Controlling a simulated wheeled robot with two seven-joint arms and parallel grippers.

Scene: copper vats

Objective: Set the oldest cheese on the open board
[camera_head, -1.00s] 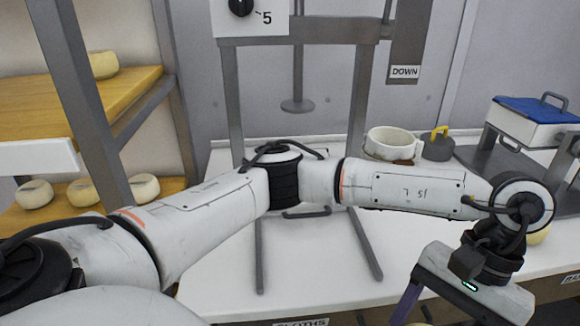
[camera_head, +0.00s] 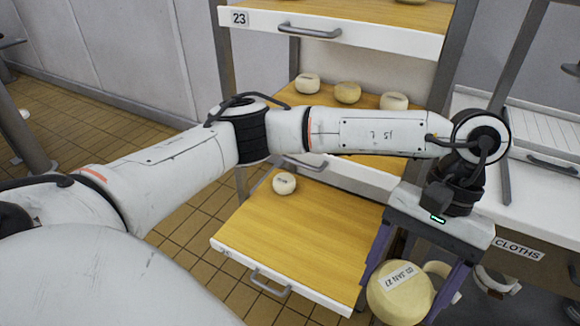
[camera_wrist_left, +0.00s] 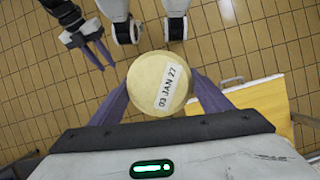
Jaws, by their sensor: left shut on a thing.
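My left gripper (camera_head: 412,262) is shut on a large pale yellow cheese (camera_head: 398,294), with purple fingers on either side of it. In the left wrist view the cheese (camera_wrist_left: 158,82) has a white label reading 03 JAN 27. The open board (camera_head: 285,245) is a wooden shelf pulled out low in the rack, left of the held cheese. A smaller pale cheese (camera_head: 284,183) sits near its back; its label is too small to read. The rest of the board is bare. My right gripper (camera_wrist_left: 106,67) shows in the left wrist view, its two purple fingers apart and empty.
Above the open board, a shelf holds three small cheeses (camera_head: 347,92). A higher drawer (camera_head: 335,33) is marked 23. A white counter (camera_head: 545,195) with a CLOTHS label stands right. Grey rack posts flank the shelves.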

